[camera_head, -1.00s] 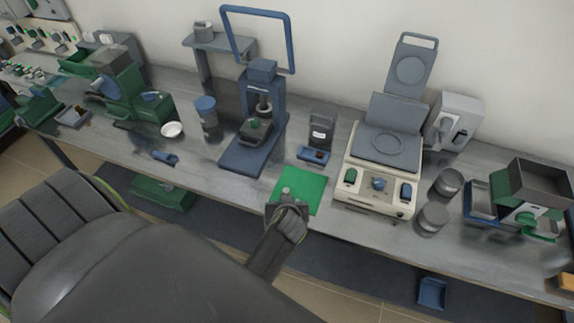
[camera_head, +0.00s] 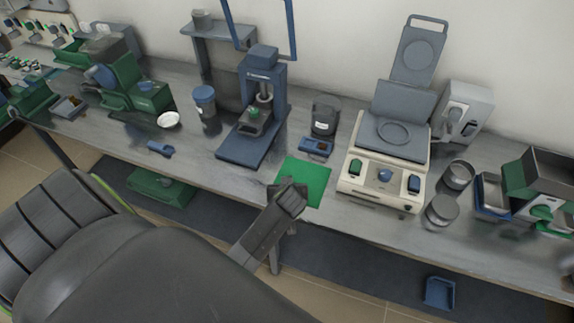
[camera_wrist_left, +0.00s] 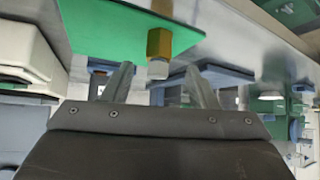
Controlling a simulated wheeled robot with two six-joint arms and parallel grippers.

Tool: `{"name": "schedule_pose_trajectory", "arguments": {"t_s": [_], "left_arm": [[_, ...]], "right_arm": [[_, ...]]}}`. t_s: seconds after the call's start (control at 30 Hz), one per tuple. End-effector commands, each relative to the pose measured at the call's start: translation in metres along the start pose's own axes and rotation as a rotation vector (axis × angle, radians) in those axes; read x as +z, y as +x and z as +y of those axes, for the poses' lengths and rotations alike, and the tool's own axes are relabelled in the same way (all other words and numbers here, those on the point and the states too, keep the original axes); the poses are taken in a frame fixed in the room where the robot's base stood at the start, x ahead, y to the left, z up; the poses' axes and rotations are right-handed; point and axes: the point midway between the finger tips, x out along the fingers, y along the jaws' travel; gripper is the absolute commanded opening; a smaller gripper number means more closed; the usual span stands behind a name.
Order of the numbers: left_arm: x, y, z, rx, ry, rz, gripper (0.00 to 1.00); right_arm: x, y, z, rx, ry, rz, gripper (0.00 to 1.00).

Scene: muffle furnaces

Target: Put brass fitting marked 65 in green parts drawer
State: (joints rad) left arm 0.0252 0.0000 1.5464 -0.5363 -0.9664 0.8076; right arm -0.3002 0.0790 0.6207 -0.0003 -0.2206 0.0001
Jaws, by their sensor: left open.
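A brass fitting (camera_wrist_left: 160,44) with a hexagonal body and a pale grey end stands on a green mat (camera_wrist_left: 110,30) in the left wrist view. No number is readable on it. My left gripper (camera_wrist_left: 157,84) is open, with the fitting's grey end near the gap between its fingers, not gripped. In the head view my left gripper (camera_head: 291,194) is over the front edge of the green mat (camera_head: 311,178) and hides the fitting. A green drawer-like box (camera_head: 160,188) is low under the bench at left; I cannot tell if it is the parts drawer. My right gripper is not in view.
A blue press (camera_head: 252,125) stands left of the mat. A cream device (camera_head: 383,180) with knobs stands right of it. Round grey tins (camera_head: 442,210) are farther right. A blue tray (camera_head: 438,292) is low at front right. A small blue item (camera_head: 160,148) lies on the bench.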

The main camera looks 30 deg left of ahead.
Motion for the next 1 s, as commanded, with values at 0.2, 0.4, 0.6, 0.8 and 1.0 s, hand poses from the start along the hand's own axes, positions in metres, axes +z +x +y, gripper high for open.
{"name": "schedule_pose_trajectory", "arguments": {"t_s": [0.2, 0.4, 0.6, 0.8, 1.0], "left_arm": [[0.005, 0.021, 0.002, 0.0, 0.0, 0.001, 0.53], [0.006, 0.043, 0.003, 0.0, 0.001, 0.002, 0.53], [0.003, 0.05, 0.003, 0.001, 0.0, 0.001, 0.53], [0.003, 0.049, 0.003, 0.001, 0.0, 0.0, 0.5], [0.003, 0.049, 0.003, 0.001, 0.0, 0.0, 0.24]], "right_arm": [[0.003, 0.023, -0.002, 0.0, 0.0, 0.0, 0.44], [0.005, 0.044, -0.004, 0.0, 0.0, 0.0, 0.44], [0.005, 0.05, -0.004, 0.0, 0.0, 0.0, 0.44], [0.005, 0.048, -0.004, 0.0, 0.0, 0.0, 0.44], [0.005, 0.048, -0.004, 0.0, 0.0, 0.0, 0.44]]}}
